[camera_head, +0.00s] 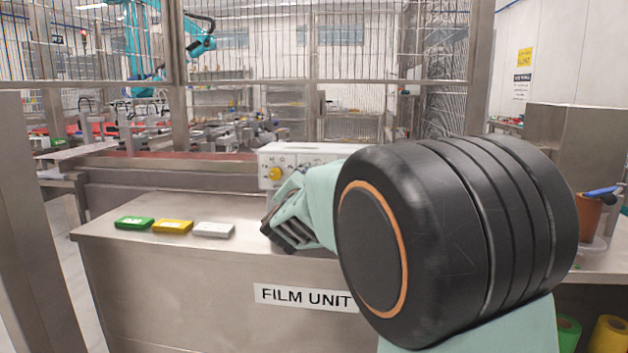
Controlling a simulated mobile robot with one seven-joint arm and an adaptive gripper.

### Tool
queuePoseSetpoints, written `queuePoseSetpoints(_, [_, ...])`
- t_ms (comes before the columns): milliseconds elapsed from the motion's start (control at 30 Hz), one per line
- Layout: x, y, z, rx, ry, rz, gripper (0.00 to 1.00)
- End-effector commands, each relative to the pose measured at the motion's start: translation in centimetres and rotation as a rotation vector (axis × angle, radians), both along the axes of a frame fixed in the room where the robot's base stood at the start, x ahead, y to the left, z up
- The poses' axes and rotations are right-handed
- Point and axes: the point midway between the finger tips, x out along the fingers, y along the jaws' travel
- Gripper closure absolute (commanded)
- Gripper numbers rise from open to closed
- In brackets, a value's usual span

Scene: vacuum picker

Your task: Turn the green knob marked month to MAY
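A white control box (304,152) stands at the back of the steel counter. A yellow knob (275,174) shows on the left of its front face. No green knob marked month is visible; my arm covers the right part of the box. Markings above the yellow knob are too small to read with certainty. My gripper (284,236) is low in front of the box, over the counter, seen from behind and the side. Its fingertips are dark and partly hidden, so I cannot tell whether it is open or shut.
Green (135,223), yellow (173,226) and grey (213,229) flat blocks lie on the counter left of my gripper. The counter (190,275) carries a FILM UNIT label (300,297). A wire fence stands behind. A brown pot (586,217) with a blue-handled tool is at right.

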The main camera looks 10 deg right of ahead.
Motion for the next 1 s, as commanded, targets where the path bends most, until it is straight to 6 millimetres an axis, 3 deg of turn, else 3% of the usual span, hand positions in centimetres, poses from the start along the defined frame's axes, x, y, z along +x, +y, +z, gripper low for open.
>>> queuePoseSetpoints(500, [-6.5,2.1,0.0,0.002,0.000,0.001,0.61])
queuePoseSetpoints(867, [-6.9,2.3,0.0,0.000,0.001,0.001,0.61])
queuePoseSetpoints(1000, [-6.5,2.4,1.2,-0.005,-0.010,0.025,0.61])
